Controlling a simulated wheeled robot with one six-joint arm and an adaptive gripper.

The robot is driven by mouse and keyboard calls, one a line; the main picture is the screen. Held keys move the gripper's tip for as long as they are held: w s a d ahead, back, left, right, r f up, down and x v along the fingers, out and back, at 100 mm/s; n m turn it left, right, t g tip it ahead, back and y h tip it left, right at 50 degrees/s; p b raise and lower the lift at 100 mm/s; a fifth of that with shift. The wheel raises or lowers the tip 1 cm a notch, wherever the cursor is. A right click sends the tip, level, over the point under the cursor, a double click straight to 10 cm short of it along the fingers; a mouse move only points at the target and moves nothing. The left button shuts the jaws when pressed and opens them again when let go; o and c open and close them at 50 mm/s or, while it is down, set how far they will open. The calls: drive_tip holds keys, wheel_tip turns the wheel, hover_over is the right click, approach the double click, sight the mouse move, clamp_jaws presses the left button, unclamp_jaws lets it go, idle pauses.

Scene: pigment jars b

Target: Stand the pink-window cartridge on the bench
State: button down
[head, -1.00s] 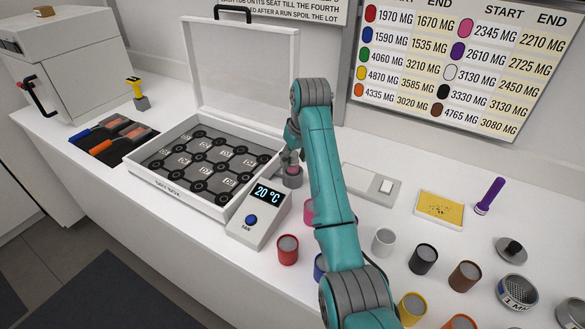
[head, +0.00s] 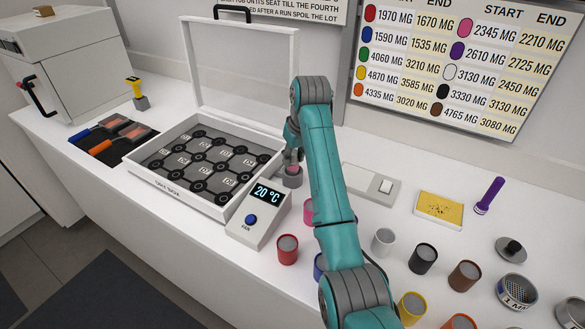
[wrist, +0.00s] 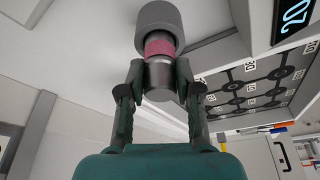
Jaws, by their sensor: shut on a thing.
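The pink-window cartridge (head: 292,181) is under my gripper (head: 291,160), between the drying box and the white bench behind the display unit. It looks roughly upright, with its wide grey end down. In the wrist view the cartridge (wrist: 159,47) shows a pink band between a wide grey end and a narrower metal end. My gripper (wrist: 158,88) is shut on the metal end, one finger on each side. I cannot tell whether the grey end touches the bench (head: 237,270).
The open box (head: 140,164) with round seats is left of the cartridge. The 20 °C display unit (head: 258,215) stands close in front. A flat white device (head: 369,183) lies to the right. Several coloured jars, including a red one (head: 287,250), stand nearer the front.

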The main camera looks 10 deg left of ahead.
drive_tip(key=shift+r, duration=0.7)
idle(0.5)
drive_tip(key=shift+r, duration=3.2)
